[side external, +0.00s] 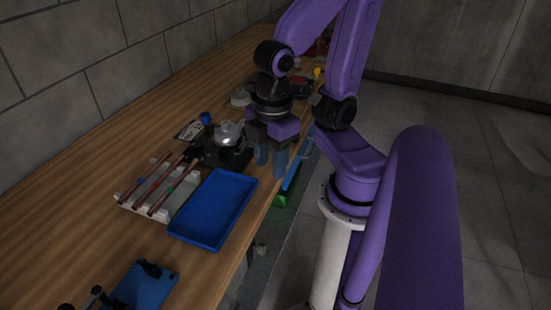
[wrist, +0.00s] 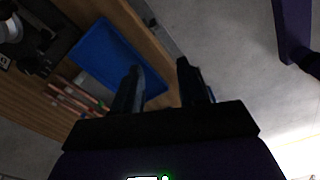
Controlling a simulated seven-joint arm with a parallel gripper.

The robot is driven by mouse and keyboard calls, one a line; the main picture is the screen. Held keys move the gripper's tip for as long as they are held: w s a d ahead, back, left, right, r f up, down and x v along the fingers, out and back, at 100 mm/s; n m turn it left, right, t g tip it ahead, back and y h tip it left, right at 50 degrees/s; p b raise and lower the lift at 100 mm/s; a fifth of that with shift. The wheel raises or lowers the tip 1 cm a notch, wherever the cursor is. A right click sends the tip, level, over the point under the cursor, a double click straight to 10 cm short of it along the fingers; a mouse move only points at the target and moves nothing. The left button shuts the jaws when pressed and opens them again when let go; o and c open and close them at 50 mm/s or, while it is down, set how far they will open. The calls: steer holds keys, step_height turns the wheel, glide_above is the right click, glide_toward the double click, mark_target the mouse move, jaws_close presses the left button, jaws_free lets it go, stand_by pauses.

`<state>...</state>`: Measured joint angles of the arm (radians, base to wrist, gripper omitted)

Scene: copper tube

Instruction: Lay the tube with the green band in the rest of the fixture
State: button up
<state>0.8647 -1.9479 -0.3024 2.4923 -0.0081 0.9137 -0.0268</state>
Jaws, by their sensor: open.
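The tube with the green band (side external: 170,190) lies with other banded copper tubes across a white rack (side external: 128,204) on the bench. The tubes (wrist: 72,101) also show at the left of the wrist view, small and dark. A blue plate with black clamps (side external: 140,285) sits at the near edge of the side view, partly cut off; I cannot tell for certain whether it is the fixture. My gripper (side external: 270,163) is open and empty, pointing down near the bench's right edge, up and right of the rack. Its two fingers (wrist: 162,80) show apart in the wrist view.
An empty blue tray (side external: 213,206) lies between the rack and the bench edge. A dark device with a silver dome (side external: 228,134) stands behind it. A small blue cup (side external: 205,118) is farther back. Bare wood (side external: 75,200) lies left of the rack.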

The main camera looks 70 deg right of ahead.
steer(key=shift+o, duration=0.5)
steer(key=shift+s+d+f, duration=0.15)
steer(key=shift+s+d, duration=0.05)
steer(key=shift+s, duration=0.3)
steer(key=shift+w, duration=0.1)
steer(key=w+a+r+n+g+h, duration=0.15)
steer(key=w+a, duration=0.25)
steer(key=w, duration=0.4)
steer(key=w+a+r+n+y, duration=0.1)
steer(key=w+a+r, duration=0.25)
steer(key=w, duration=0.45)
steer(key=w+n+g, duration=0.2)
steer(key=w+n, duration=0.1)
steer(key=w, duration=1.3)
glide_above(160, 198)
steer(key=w, duration=0.3)
step_height(160, 198, down, 11)
steer(key=shift+s+x, duration=0.25)
steer(key=shift+x, duration=1.05)
steer(key=shift+s+x, duration=0.2)
steer(key=shift+x, duration=1.1)
steer(key=shift+r, duration=0.15)
jaws_close()
